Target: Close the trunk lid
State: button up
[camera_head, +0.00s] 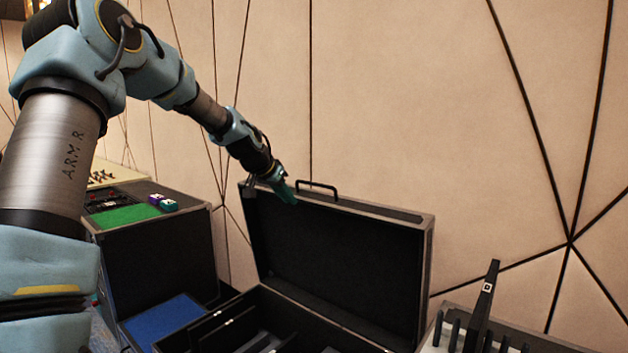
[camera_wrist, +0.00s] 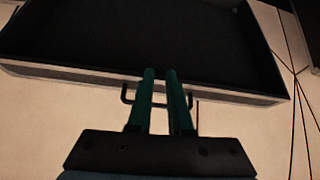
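The black trunk (camera_head: 232,318) stands low in the middle of the head view, with dark dividers inside. Its lid (camera_head: 335,262) is raised, upright or nearly so, in front of the wall, with a handle (camera_head: 317,187) on its top edge. My gripper (camera_head: 286,195) is at the lid's top edge, just left of the handle in the head view. In the wrist view the green fingers (camera_wrist: 160,75) overlap the lid's rim (camera_wrist: 90,74) and the handle (camera_wrist: 126,95). A narrow gap shows between the fingers, with nothing visibly held. I cannot tell whether they touch the lid.
A black case (camera_head: 160,250) with a green top panel (camera_head: 122,215) and small coloured boxes stands on the left. A blue panel (camera_head: 160,318) lies low beside it. At the lower right a pale rack (camera_head: 545,342) holds several upright black items. A panelled wall is close behind the lid.

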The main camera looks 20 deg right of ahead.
jog(key=w+d+r+h, duration=0.1)
jog(key=w+d+r, duration=0.1)
jog(key=w+d+r+m+h, duration=0.1)
jog(key=w+d+r, duration=0.1)
jog(key=d+r, duration=0.1)
jog(key=w+d+r+t+h, duration=0.1)
jog(key=w+d+r, duration=0.2)
jog(key=shift+d+r+m, duration=0.15)
jog(key=shift+r+m, duration=0.05)
jog(key=shift+m, duration=0.1)
grip_shut()
jog(key=p, duration=0.5)
send_over(320, 193)
jog(key=f, duration=0.5)
jog(key=shift+s+d, duration=0.1)
jog(key=shift+d, duration=0.1)
jog(key=shift+a+f, duration=0.15)
jog(key=shift+a, duration=0.1)
jog(key=shift+s+a+f+p, duration=0.3)
jog(key=shift+s+a, duration=0.1)
jog(key=shift+a, duration=0.25)
jog(key=shift+s+a+f+p, duration=0.25)
jog(key=shift+s+a, duration=0.15)
jog(key=shift+a, duration=0.25)
jog(key=shift+s+a, duration=0.1)
jog(key=shift+f, duration=0.1)
